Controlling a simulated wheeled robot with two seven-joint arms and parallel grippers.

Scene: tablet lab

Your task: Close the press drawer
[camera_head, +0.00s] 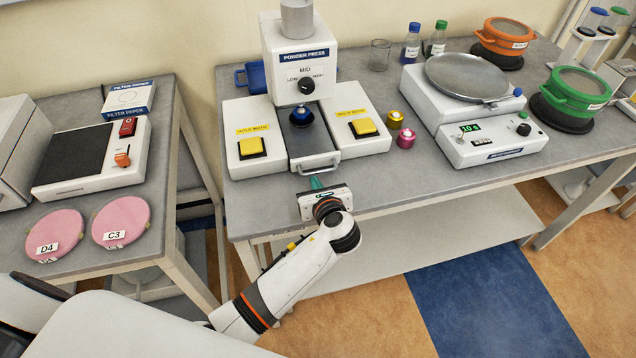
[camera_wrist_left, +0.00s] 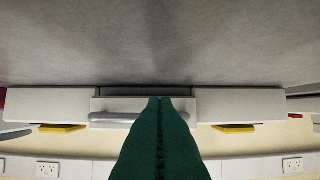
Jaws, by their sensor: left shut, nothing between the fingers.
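The powder press (camera_head: 299,75) stands on the long grey table, its drawer (camera_head: 313,151) between two white side blocks. A blue knob-like piece (camera_head: 301,116) is on the drawer under the press head. Contact cannot be told. My right gripper is not in view.
Yellow buttons (camera_head: 251,146) (camera_head: 363,127) top the side blocks. Gold (camera_head: 394,119) and magenta (camera_head: 406,138) small pieces stand right of the press. A scale-like device (camera_head: 493,144) is farther right. A side table with pink discs (camera_head: 55,234) is left. The table front edge lies beneath my gripper.

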